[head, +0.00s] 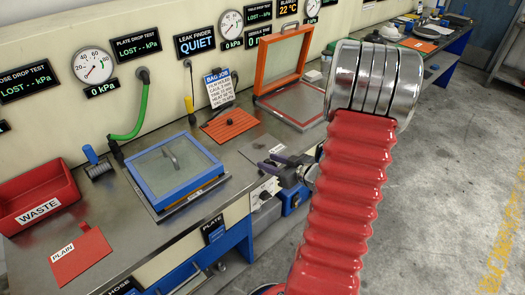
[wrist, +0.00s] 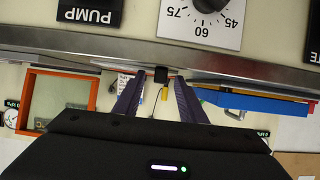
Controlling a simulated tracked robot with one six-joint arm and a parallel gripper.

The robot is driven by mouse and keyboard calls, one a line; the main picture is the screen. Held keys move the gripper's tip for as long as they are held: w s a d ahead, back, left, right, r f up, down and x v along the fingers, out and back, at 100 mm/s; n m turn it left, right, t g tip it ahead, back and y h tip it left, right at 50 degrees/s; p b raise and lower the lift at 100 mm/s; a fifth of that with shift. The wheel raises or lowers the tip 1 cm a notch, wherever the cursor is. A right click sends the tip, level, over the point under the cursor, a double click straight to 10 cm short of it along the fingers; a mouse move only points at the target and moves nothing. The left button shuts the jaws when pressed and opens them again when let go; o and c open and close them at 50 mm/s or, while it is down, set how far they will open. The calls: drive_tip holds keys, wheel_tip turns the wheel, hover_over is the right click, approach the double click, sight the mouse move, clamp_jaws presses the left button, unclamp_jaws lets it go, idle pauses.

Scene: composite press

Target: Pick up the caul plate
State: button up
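My gripper (head: 268,157) is at the bench's front edge, to the right of the plate and nearer the front. Its purple fingers (wrist: 159,80) are spread and empty. The knob appears beyond the fingertips, apart from them.
A blue-framed glass box (head: 176,171) stands left of the plate. An orange-framed lid (head: 259,75) stands open behind right. A yellow-handled tool (head: 189,104) hangs behind the plate. A red waste bin (head: 36,199) and red plain sheet (head: 82,257) lie far left. Open floor is right.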

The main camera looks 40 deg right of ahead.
drive_tip(key=shift+c, duration=0.4)
clamp_jaws()
drive_tip(key=shift+r, duration=0.1)
wheel_tip(320, 180, up, 10)
idle(0.8)
idle(0.5)
